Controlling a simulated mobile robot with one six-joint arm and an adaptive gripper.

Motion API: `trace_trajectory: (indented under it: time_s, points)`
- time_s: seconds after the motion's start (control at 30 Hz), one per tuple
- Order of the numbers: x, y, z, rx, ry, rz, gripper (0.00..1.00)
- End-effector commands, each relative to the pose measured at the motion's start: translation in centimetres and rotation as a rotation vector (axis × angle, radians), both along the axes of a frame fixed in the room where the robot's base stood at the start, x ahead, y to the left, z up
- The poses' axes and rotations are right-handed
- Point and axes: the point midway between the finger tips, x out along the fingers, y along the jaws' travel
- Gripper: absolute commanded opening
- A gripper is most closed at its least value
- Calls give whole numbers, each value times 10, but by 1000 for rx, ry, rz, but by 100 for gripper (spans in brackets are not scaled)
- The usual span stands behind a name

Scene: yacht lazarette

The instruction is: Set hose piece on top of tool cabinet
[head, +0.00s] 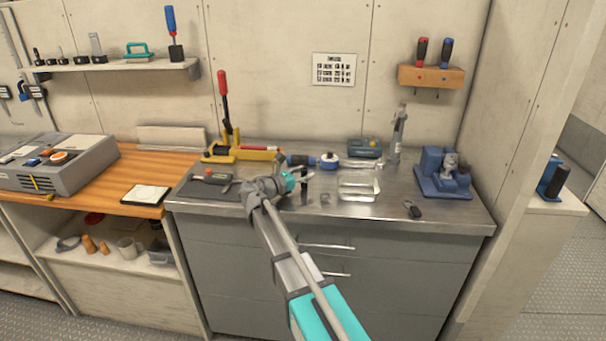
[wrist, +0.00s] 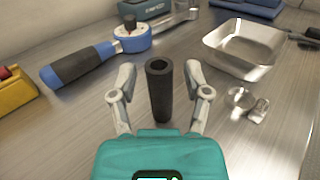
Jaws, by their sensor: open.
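The hose piece (wrist: 160,95) is a short black tube with an open round end. In the wrist view it appears to stand upright on the steel worktop. My gripper (wrist: 160,78) is open, with one finger on each side of the tube and a visible gap on both sides. The grey drawer cabinet (head: 240,290) under the steel top looks like the tool cabinet.
A blue tool with a black handle (wrist: 85,62) lies left of the hose piece, and a metal tray (wrist: 245,50) right. A small metal fitting (wrist: 245,100) lies close on the right. A yellow-based lever tool (head: 235,150) and blue vise (head: 440,175) stand farther out.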

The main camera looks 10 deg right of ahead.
Motion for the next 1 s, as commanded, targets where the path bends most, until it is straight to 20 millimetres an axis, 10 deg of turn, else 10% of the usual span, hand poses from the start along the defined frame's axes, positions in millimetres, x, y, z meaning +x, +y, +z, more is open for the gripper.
trace_trajectory:
  time_s: [1.0]
  points:
    - [-53, 105, 1, 0, 0, 1, 62]
